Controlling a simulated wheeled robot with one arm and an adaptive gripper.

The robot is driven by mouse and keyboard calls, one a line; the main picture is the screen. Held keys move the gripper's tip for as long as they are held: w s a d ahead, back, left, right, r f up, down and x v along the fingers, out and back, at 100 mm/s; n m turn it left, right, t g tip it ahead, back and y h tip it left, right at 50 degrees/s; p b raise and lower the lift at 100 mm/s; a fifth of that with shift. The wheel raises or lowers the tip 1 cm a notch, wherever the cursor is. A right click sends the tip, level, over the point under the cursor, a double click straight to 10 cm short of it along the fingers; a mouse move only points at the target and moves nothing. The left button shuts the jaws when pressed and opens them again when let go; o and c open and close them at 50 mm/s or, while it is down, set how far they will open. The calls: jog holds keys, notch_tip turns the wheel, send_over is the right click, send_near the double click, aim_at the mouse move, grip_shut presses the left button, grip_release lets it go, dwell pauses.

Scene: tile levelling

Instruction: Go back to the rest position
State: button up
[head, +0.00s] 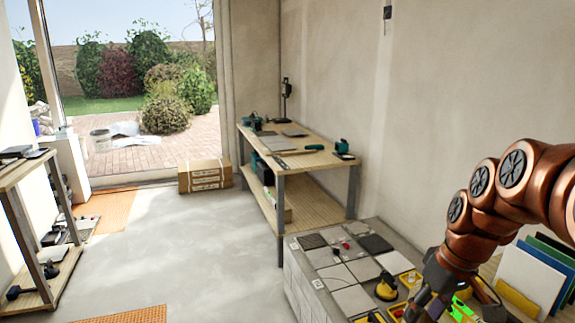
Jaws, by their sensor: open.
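My copper-coloured arm comes in from the right edge and bends down at the lower right. My gripper (420,303) is low in the picture, over the right part of the tiled worktop (291,272), with its fingers open. I see nothing held between the fingers, though the bottom edge and the arm hide part of this area. Grey and dark tiles (352,299) lie on the worktop to the left of my gripper. A yellow and black suction-cup tool (386,288) stands just left of it.
A yellow tray (410,279) is beside the gripper. Coloured panels (531,277) stand upright at the right. A wooden workbench (325,147) with tools stands against the wall behind. A cardboard box (205,176) is on the floor. A shelf (30,230) is at the left. The middle floor is clear.

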jog(key=s+a+f+m+g+h+p, duration=0.1)
jog(key=s+a, duration=0.3)
jog(key=s, duration=0.6)
jog(key=s+a+f+m+g+h+p, duration=0.1)
jog(key=s+a, duration=0.4)
jog(key=s, duration=0.5)
jog(key=shift+s+f+m+g+p, duration=0.2)
jog(key=shift+f+m+g+p, duration=0.25)
jog(key=shift+p, duration=0.55)
